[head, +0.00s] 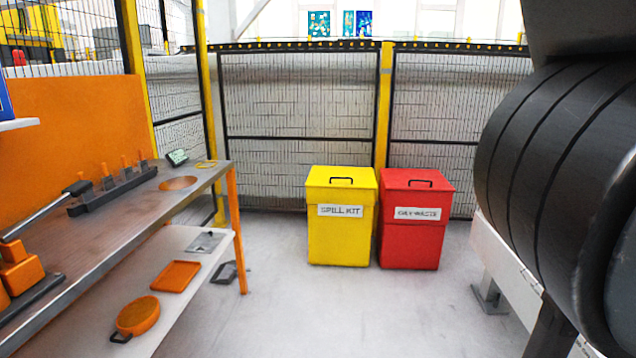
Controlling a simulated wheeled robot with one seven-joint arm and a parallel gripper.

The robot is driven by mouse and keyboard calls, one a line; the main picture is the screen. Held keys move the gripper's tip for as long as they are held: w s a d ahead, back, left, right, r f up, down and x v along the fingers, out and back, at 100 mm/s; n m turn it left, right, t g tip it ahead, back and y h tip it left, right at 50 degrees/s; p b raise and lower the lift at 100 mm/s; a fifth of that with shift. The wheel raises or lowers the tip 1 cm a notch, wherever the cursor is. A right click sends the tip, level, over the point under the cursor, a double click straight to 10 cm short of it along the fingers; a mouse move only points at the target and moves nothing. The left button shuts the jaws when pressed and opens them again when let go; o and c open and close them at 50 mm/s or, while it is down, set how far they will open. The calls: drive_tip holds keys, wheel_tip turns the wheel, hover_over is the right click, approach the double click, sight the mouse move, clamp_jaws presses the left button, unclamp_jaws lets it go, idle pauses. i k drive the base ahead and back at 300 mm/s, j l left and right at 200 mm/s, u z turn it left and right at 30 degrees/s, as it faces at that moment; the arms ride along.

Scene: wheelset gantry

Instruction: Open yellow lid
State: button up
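The yellow bin (340,237) labelled "SPILL KIT" stands on the floor ahead, near the mesh fence. Its yellow lid (342,178) is shut and has a dark handle (342,181) on top. My gripper does not show in the head view, so its state and its place relative to the lid are hidden.
A red bin (410,242) stands close beside it on the right. A workbench (140,222) with a lower shelf (190,245) runs along the left. Large dark wheels (545,150) fill the right. The floor (300,315) between is clear.

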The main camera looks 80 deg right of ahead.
sight(342, 173)
drive_tip(key=i+j+z, duration=0.1)
drive_tip(key=z, duration=0.3)
drive_tip(key=i+j+z, duration=0.1)
drive_tip(key=z, duration=0.3)
drive_tip(key=j+z, duration=0.4)
drive_tip(key=l+z, duration=0.25)
drive_tip(key=z, duration=0.15)
drive_tip(key=l+z, duration=0.2)
drive_tip(key=z, duration=0.2)
drive_tip(key=l+z, duration=0.25)
drive_tip(key=z, duration=0.15)
drive_tip(key=i+l, duration=0.1)
drive_tip(key=i, duration=0.95)
drive_tip(key=i+l, duration=0.1)
drive_tip(key=i, duration=0.9)
drive_tip(key=i+l, duration=0.1)
drive_tip(key=i, duration=0.95)
